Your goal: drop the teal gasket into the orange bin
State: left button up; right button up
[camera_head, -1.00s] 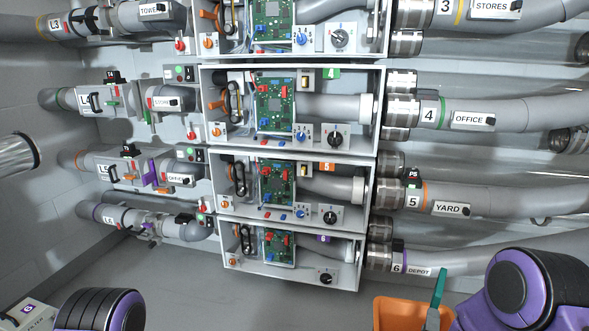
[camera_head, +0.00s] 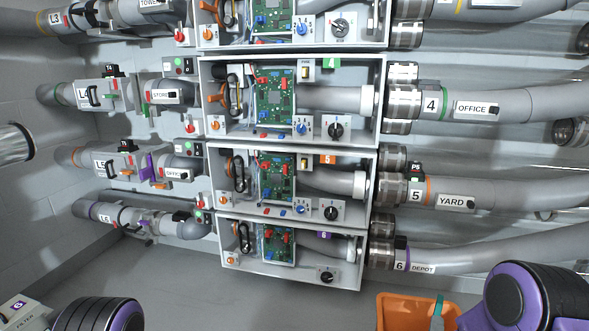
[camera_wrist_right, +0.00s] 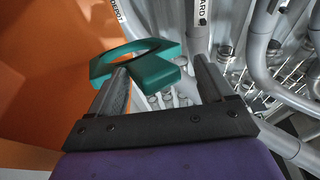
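The teal gasket (camera_wrist_right: 140,65), a thick ring with a hole, lies just past the fingertips of my right gripper (camera_wrist_right: 160,72) in the right wrist view. The fingers stand wide apart, and the gasket reaches left behind the left finger. I cannot tell whether it touches a finger. The orange bin (camera_head: 397,312) stands at the bottom right of the head view, cut off by the frame edge. A small part of the gasket shows over the bin's right side (camera_head: 438,304). The bin's orange wall (camera_wrist_right: 38,75) fills the left of the wrist view. My left gripper is out of view.
Stacked open blower boxes (camera_head: 290,245) with circuit boards and knobs fill the middle. Grey pipes run to both sides, and the depot pipe (camera_head: 480,258) passes above the bin.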

jog(key=p+v, duration=0.1)
jog(key=v, duration=0.9)
jog(key=shift+s+p, duration=0.25)
jog(key=shift+p, duration=0.05)
